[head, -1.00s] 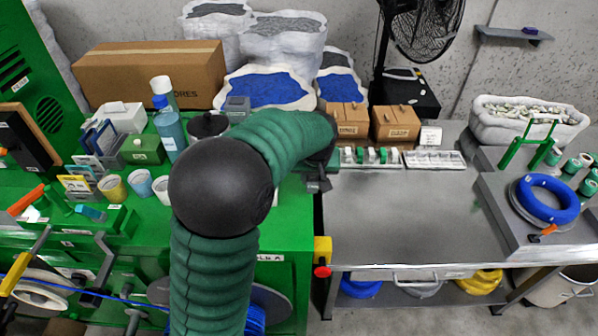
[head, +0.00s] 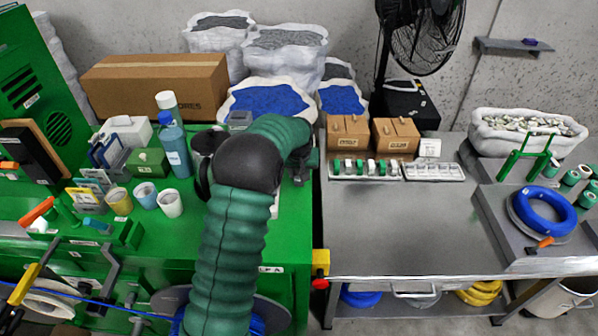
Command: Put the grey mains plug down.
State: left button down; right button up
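One green-sleeved arm of mine, which I take for the left, comes up from the lower edge left of centre and bends right over the green bench (head: 295,235). Its dark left gripper (head: 301,178) is at the bench's right side, near the gap to the grey table. The gripper is small and partly behind the arm, so its fingers cannot be made out. I cannot pick out the grey mains plug; it may be hidden by the arm or gripper. My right gripper is not in view.
Blue bottles (head: 174,145) and several cups (head: 145,195) stand left of the arm. Wooden boxes (head: 347,136) and white trays (head: 433,172) line the back of the grey table (head: 400,225), whose middle is clear. A blue cable coil (head: 546,210) lies at right.

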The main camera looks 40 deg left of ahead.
pick_arm(q)
jog(key=shift+f, duration=0.25)
jog(key=c, duration=1.3)
grip_release()
jog(key=shift+o, duration=1.3)
jog(key=shift+w+a, duration=0.1)
jog(key=shift+a, duration=0.05)
jog(key=shift+a+f, duration=0.1)
jog(key=shift+a, duration=0.05)
